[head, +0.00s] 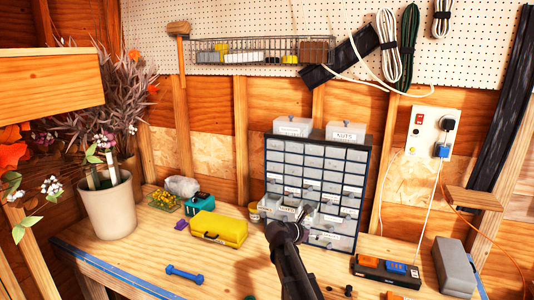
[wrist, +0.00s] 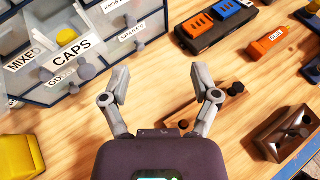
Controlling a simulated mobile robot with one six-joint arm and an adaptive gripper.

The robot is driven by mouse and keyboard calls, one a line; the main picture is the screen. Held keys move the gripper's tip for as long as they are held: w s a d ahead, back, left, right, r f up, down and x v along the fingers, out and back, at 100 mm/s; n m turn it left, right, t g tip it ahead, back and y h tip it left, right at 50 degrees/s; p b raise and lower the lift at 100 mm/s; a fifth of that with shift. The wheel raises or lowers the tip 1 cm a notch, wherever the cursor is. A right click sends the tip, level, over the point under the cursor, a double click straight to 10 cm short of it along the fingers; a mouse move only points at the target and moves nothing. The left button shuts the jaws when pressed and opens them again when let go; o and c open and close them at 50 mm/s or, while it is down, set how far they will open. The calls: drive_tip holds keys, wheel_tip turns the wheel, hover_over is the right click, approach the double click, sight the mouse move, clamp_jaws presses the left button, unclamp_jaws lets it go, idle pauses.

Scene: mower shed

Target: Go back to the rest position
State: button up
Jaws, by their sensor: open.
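My gripper (head: 289,214) is in front of the grey drawer cabinet (head: 318,168), over the workbench. Cabinet drawers show at the upper left of the wrist view, including one labelled CAPS (wrist: 72,57) and one labelled SPARES (wrist: 132,32). Some drawer fronts appear to stand out from the cabinet; my arm hides part of its lower left in the head view.
A yellow case (head: 218,229), a blue dumbbell-shaped thing (head: 185,274) and a potted plant (head: 108,208) are to the left. A black holder with orange and blue blocks (head: 388,271) and a grey block (head: 454,265) are right. A dark knob (wrist: 236,88) lies by my right finger.

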drive_tip(key=s+f+m+g+y+b, duration=0.1)
drive_tip(key=s+f+m+g+y, duration=0.1)
drive_tip(key=s+f+m, duration=0.3)
drive_tip(key=s+f+m+g+y+b, duration=0.2)
drive_tip(key=s+f+m, duration=0.4)
drive_tip(key=s+m, duration=0.5)
drive_tip(key=s+f+m+g+y+b, duration=0.2)
drive_tip(key=s+f+m+y, duration=0.3)
drive_tip(key=s+m, duration=0.3)
drive_tip(key=shift+s+d+f+g+y, duration=0.15)
drive_tip(key=shift+s+g+y, duration=0.1)
drive_tip(key=shift+s, duration=0.35)
drive_tip(key=shift+s+d+g+y, duration=0.15)
drive_tip(key=shift+s+g, duration=0.15)
drive_tip(key=shift+s, duration=0.35)
drive_tip(key=shift+s+d+f+g+y, duration=0.1)
drive_tip(key=shift+s+g+y, duration=0.15)
drive_tip(key=shift+s, duration=0.35)
drive_tip(key=shift+s+a+m, duration=0.15)
drive_tip(key=shift+s+m, duration=0.2)
drive_tip(key=shift+m, duration=0.05)
